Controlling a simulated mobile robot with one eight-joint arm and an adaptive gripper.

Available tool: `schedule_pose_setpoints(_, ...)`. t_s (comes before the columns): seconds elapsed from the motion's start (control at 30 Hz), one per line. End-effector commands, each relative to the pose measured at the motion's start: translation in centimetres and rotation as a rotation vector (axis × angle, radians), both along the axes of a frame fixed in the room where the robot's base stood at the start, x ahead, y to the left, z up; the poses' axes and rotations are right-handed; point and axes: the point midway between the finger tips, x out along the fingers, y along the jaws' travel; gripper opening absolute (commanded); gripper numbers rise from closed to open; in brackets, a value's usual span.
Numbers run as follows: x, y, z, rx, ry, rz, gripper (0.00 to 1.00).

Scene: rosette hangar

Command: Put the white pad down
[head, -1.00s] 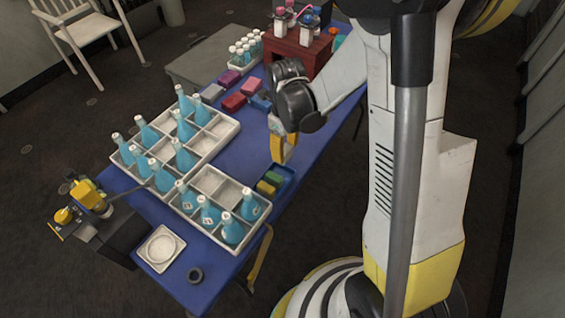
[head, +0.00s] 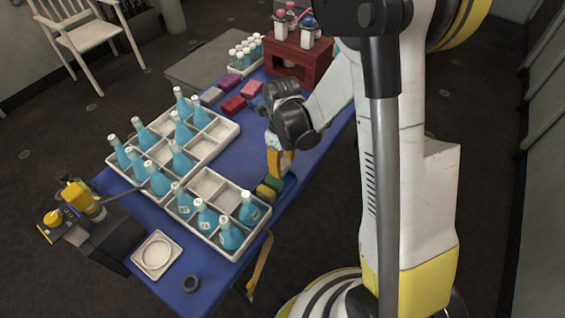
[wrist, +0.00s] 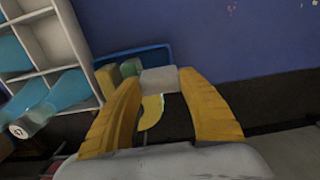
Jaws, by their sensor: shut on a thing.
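My gripper (head: 278,172) points down at the small blue tray (head: 290,185) near the right edge of the blue table. In the wrist view, its yellow fingers (wrist: 160,85) are shut on the white pad (wrist: 158,79), which shows pale grey between the tips. The pad is over or in the tray; I cannot tell whether it touches the bottom. A green pad (wrist: 131,68) is beside it on the left. The head view also shows a yellow pad (head: 265,192) at the tray's near end. The white pad is hidden there by the fingers.
White divided crates (head: 228,197) with several blue bottles stand left of the tray. Red pads (head: 233,105) and a dark red stand (head: 300,58) are farther back. A white square dish (head: 157,254) and a dark ring (head: 191,284) lie at the front. Bare blue table lies behind the tray.

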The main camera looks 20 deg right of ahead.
Motion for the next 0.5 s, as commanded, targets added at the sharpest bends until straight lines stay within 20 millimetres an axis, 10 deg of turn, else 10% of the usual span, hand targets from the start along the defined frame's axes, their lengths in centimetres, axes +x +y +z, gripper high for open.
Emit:
schedule_pose_setpoints(0.17,0.0,0.0,-0.37,0.0,0.0,0.0,0.08)
schedule_pose_setpoints(0.2,0.0,0.0,-0.34,0.0,0.0,0.0,0.5)
schedule_pose_setpoints(0.27,0.0,0.0,-0.32,0.0,0.0,0.0,0.67)
schedule_pose_setpoints(0.5,0.0,0.0,-0.32,0.0,0.0,0.0,0.67)
